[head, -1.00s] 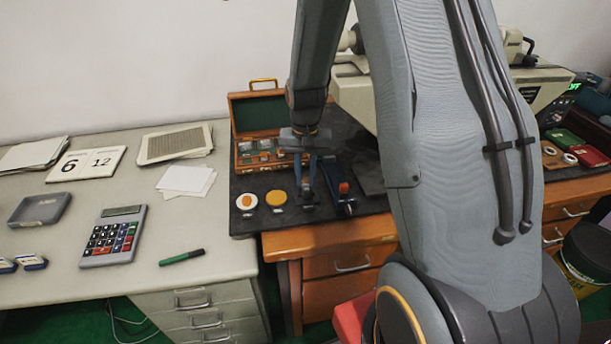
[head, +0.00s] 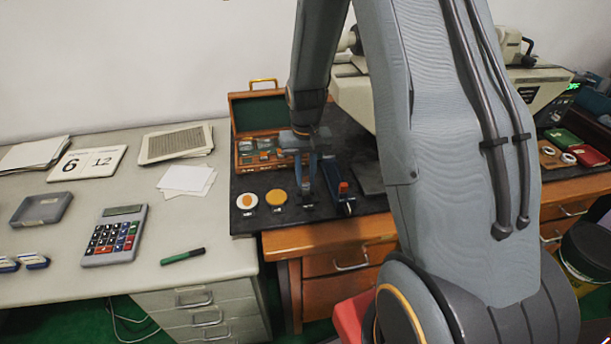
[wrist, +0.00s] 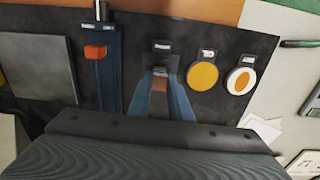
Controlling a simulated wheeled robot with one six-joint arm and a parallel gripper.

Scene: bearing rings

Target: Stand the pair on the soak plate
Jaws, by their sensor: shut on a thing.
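My gripper (wrist: 168,82) points down over the dark mat, its blue fingers closed on a small brownish-grey piece (wrist: 172,92), which I take to be the pair. The fingers hide much of it, and I cannot tell if it touches the mat. In the head view the gripper (head: 305,188) is left of the blue instrument. A small dark labelled item (wrist: 162,46) lies just beyond the fingertips. A flat grey square plate (wrist: 36,72), probably the soak plate, lies left of the blue instrument in the wrist view; it shows partly behind my arm in the head view (head: 368,174).
The blue instrument (wrist: 110,70) with an orange part stands between gripper and plate. A yellow disc (head: 276,197) and a white disc with an orange oval (head: 247,201) lie left. An open wooden case (head: 245,150) is behind; a large beige machine (head: 352,100) stands right.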

